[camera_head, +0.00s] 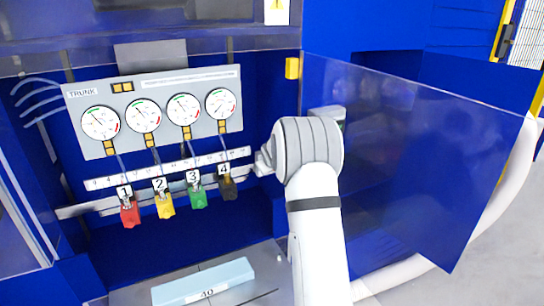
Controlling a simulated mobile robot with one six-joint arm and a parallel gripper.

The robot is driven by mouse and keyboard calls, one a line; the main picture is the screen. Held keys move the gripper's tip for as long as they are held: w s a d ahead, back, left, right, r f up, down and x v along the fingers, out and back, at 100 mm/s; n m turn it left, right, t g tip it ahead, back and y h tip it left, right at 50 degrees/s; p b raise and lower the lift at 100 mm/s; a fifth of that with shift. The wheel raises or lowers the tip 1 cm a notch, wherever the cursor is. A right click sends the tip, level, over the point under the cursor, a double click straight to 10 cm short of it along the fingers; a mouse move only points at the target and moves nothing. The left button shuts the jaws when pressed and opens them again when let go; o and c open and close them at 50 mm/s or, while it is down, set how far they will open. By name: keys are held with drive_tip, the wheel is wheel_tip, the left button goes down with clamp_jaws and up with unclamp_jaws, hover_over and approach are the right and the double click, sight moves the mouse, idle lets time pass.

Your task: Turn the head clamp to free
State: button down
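My white arm reaches up from the bottom of the head view. Its round grey-white wrist joint stands in front of the right side of the cabinet opening. My gripper is hidden behind the wrist; I cannot see its fingertips. Four numbered clamps hang on a white ruled rail (170,167): red 1 (130,214), yellow 2 (164,206), green 3 (197,196) and a dark one marked 4 (228,187). The wrist is just right of the dark clamp. No label reads "head", so I cannot tell which part is the head clamp.
A grey TRUNK panel (155,84) with several round gauges is above the rail. A pale blue foam block (203,282) marked 40 lies on a metal plate below. A transparent blue door (420,160) stands open at right, close to my arm.

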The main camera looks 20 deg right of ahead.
drive_tip(key=shift+p, duration=0.65)
drive_tip(key=c, duration=1.5)
unclamp_jaws()
drive_tip(key=shift+o, duration=0.2)
drive_tip(key=b+v, duration=0.1)
drive_tip(key=v, duration=0.6)
drive_tip(key=shift+s+r+b, duration=0.3)
drive_tip(key=shift+b, duration=0.1)
drive_tip(key=shift+a, duration=0.2)
